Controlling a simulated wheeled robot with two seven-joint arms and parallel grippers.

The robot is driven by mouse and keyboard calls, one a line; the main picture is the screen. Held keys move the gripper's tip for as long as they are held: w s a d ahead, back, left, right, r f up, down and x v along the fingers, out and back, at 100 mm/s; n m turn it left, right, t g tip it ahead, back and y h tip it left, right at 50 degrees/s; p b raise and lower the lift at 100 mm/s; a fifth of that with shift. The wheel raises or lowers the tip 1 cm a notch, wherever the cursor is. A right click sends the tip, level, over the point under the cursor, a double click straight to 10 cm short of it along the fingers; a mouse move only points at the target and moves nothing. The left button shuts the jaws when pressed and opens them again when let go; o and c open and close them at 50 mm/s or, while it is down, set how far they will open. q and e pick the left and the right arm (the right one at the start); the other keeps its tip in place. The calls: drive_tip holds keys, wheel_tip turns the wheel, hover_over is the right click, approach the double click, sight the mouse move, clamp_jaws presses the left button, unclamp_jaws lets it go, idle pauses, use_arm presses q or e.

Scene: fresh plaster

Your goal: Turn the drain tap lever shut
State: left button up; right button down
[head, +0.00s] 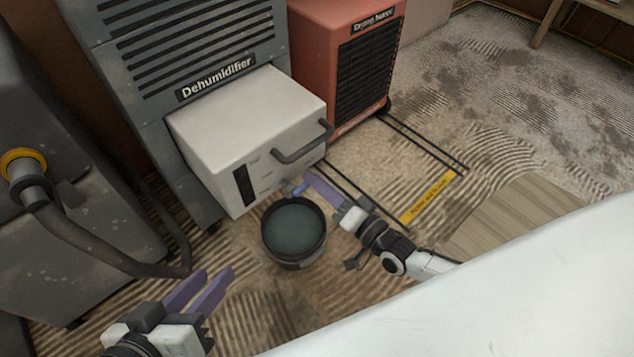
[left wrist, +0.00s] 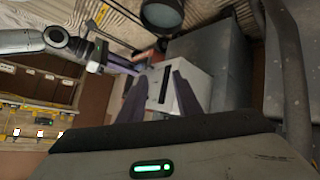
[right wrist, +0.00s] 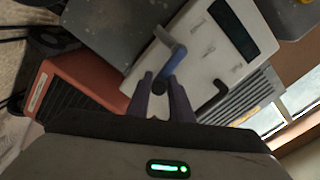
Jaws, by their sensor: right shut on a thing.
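The drain tap has a blue lever (right wrist: 174,60) and a short grey spout, on the front of the white water tank (right wrist: 205,50). In the head view the blue lever (head: 298,187) shows small at the tank's lower front edge. My right gripper (right wrist: 160,84) is shut on the lever's end. In the head view my right gripper (head: 309,180) reaches the tap from the right and partly hides it. My left gripper (head: 216,277) is open and empty, low at the left. Its spread fingers also show in the left wrist view (left wrist: 156,88).
A dark round bucket (head: 291,262) holding water stands on the floor below the tap. The tank's grey handle (head: 303,145) juts out above. The grey dehumidifier (head: 135,65) and red drying heater (head: 310,30) stand behind. A thick hose (head: 100,257) runs at the left.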

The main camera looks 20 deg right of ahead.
drive_tip(key=shift+s+d+f+m+b, duration=0.1)
drive_tip(key=shift+f+m+b, duration=0.25)
drive_tip(key=shift+f+m, duration=0.45)
use_arm(q)
drive_tip(key=shift+d+r+h, duration=0.25)
drive_tip(key=shift+r+h, duration=0.05)
drive_tip(key=shift+r, duration=0.2)
use_arm(e)
drive_tip(key=shift+r, duration=0.1)
drive_tip(key=c, duration=1.6)
unclamp_jaws()
drive_tip(key=shift+c, duration=0.2)
drive_tip(key=shift+r, duration=0.1)
